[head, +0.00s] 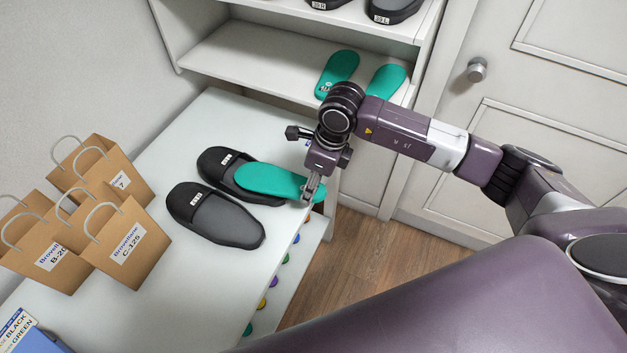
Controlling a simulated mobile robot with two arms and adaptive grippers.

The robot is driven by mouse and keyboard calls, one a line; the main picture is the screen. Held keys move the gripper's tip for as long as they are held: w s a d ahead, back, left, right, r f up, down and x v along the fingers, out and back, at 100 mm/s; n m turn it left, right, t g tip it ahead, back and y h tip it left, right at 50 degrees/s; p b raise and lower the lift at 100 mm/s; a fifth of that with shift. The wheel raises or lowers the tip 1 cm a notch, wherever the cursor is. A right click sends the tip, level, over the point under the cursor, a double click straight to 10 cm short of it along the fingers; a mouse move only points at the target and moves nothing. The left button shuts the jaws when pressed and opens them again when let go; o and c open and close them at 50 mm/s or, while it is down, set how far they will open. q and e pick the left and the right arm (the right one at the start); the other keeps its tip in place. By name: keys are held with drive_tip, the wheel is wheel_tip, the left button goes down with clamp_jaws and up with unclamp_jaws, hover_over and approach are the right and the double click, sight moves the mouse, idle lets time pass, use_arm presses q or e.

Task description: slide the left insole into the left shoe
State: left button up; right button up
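A green insole (265,179) lies at a slant over the rear black slipper (219,163), its left end near the slipper's strap. I cannot tell whether its tip is under the strap. My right gripper (310,194) is at the insole's right end, with its fingers closed around that end. A second black slipper (225,222) with a dark grey footbed lies in front, nearer to me, with no green insole showing in it. Both slippers have small white labels on their straps, too small to read. My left gripper is not in view.
Several brown paper bags (128,243) stand at the left of the white table (195,292). Coloured round knobs (274,281) line its right edge. Two more green insoles (340,70) lie on the shelf (245,60) behind. A blue box (30,335) is at the lower left.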

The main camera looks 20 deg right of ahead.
sight(270, 177)
drive_tip(key=shift+b+x, duration=0.35)
drive_tip(key=shift+x, duration=0.55)
drive_tip(key=shift+w+a+r, duration=0.1)
drive_tip(key=shift+w, duration=0.15)
drive_tip(key=shift+w+a, duration=0.45)
drive_tip(key=shift+w+a+f+b, duration=0.2)
drive_tip(key=shift+w+a+b, duration=0.25)
drive_tip(key=shift+w+a, duration=0.5)
drive_tip(key=shift+w+a+f+b, duration=0.15)
drive_tip(key=shift+w+a+b, duration=0.3)
drive_tip(key=shift+w+a, duration=0.55)
drive_tip(key=shift+w+a+f+b, duration=0.1)
drive_tip(key=shift+w+f+b, duration=0.15)
drive_tip(key=shift+b, duration=0.1)
drive_tip(key=shift+w+a+f+b, duration=0.3)
drive_tip(key=shift+w+a+b, duration=0.35)
drive_tip(key=shift+b, duration=0.35)
drive_tip(key=shift+w+a+f+b, duration=0.15)
drive_tip(key=shift+w+a+b, duration=0.55)
drive_tip(key=shift+w+b, duration=0.1)
